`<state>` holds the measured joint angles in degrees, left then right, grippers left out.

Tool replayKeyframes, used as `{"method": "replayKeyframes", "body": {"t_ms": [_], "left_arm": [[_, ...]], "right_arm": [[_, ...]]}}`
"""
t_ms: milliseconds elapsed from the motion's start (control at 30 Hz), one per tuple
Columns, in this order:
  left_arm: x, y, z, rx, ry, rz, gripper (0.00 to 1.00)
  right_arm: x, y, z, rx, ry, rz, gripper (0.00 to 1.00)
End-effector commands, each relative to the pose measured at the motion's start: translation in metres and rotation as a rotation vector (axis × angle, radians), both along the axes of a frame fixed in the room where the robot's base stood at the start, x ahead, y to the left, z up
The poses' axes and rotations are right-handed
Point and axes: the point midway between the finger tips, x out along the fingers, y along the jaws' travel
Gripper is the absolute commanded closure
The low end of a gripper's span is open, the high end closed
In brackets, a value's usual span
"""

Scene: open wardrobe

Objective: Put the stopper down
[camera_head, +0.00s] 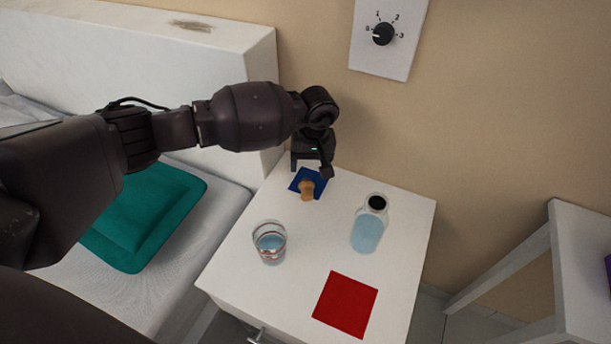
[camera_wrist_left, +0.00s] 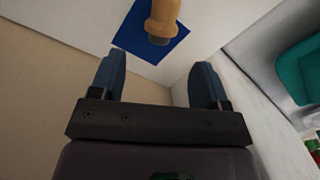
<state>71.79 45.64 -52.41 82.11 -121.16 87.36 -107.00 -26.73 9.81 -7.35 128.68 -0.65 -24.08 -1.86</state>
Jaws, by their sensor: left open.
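The stopper (camera_head: 307,189) is a tan, cork-like piece standing on a blue square (camera_head: 320,180) at the back of the white nightstand. In the left wrist view the stopper (camera_wrist_left: 163,18) shows beyond the fingertips, over the blue square (camera_wrist_left: 135,30). My left gripper (camera_head: 312,170) is just behind the stopper; in the wrist view its fingers (camera_wrist_left: 158,75) are apart with nothing between them. A bottle (camera_head: 367,228) with pale blue liquid and a dark, open-looking mouth stands to the right. My right gripper is not in view.
A glass (camera_head: 270,242) with some blue liquid stands at the nightstand's left front. A red square (camera_head: 346,304) lies at the front right. The wall with a dial panel (camera_head: 387,38) is behind. A bed with a teal cushion (camera_head: 145,215) is at the left.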

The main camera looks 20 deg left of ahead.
Motion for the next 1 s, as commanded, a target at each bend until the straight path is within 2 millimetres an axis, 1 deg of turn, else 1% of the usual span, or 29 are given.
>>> {"method": "replayKeyframes", "body": {"t_ms": [33, 100, 300, 1000], "left_arm": [[0.001, -0.001, 0.012, 0.001, -0.006, -0.001, 0.31], [0.002, -0.002, 0.02, 0.0, -0.005, -0.001, 0.31], [0.001, -0.002, 0.031, 0.001, 0.0, 0.0, 0.31], [0.001, -0.003, 0.032, 0.0, 0.002, -0.001, 0.31]], "right_arm": [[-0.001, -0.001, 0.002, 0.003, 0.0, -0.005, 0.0], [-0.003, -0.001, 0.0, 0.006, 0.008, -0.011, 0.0], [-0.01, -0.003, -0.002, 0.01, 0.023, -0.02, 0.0], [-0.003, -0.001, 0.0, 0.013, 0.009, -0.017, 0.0]]}}
